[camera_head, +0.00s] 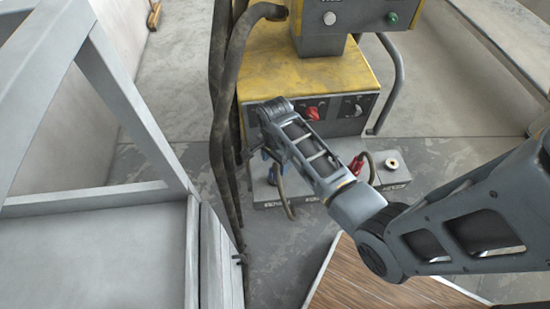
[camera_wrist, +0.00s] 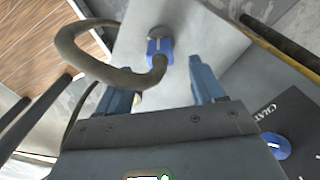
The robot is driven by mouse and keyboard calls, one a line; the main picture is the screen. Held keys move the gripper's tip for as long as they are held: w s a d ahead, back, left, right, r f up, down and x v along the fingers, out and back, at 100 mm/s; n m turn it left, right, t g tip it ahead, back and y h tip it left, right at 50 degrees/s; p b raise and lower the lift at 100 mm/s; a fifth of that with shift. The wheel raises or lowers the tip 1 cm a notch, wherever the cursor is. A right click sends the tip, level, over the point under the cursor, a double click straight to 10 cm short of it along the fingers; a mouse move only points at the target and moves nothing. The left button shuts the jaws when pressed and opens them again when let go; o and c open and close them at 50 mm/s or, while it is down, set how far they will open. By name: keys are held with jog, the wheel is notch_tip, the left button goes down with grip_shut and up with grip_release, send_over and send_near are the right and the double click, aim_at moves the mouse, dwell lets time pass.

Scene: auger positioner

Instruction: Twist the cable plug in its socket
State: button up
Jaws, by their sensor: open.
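In the wrist view a blue cable plug (camera_wrist: 160,48) sits at a round grey socket (camera_wrist: 158,32) on a pale grey face. A thick brown cable (camera_wrist: 75,52) leaves the plug and loops to the left. My gripper (camera_wrist: 157,80) is open, its two blue fingers apart on either side of the cable end, short of the plug and not visibly touching it. In the head view my arm hides much of the gripper; a blue plug (camera_head: 273,174) shows beside it on a low grey box (camera_head: 325,193).
A yellow-topped machine (camera_head: 310,75) with a red knob (camera_head: 312,113) stands behind the box. A red plug (camera_head: 357,163) with its own cable is to the right. Dark hoses (camera_head: 226,120) hang at left. A dark panel with a blue knob (camera_wrist: 277,146) lies near the gripper's right side.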

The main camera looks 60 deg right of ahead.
aim_at(275, 173)
jog(key=shift+f+b, duration=0.6)
jog(key=shift+f, duration=2.95)
jog(key=shift+c, duration=0.3)
jog(key=c, duration=1.1)
jog(key=m+p, duration=0.1)
jog(key=m, duration=0.1)
jog(key=shift+r+m, duration=0.1)
jog(key=shift+m, duration=1.1)
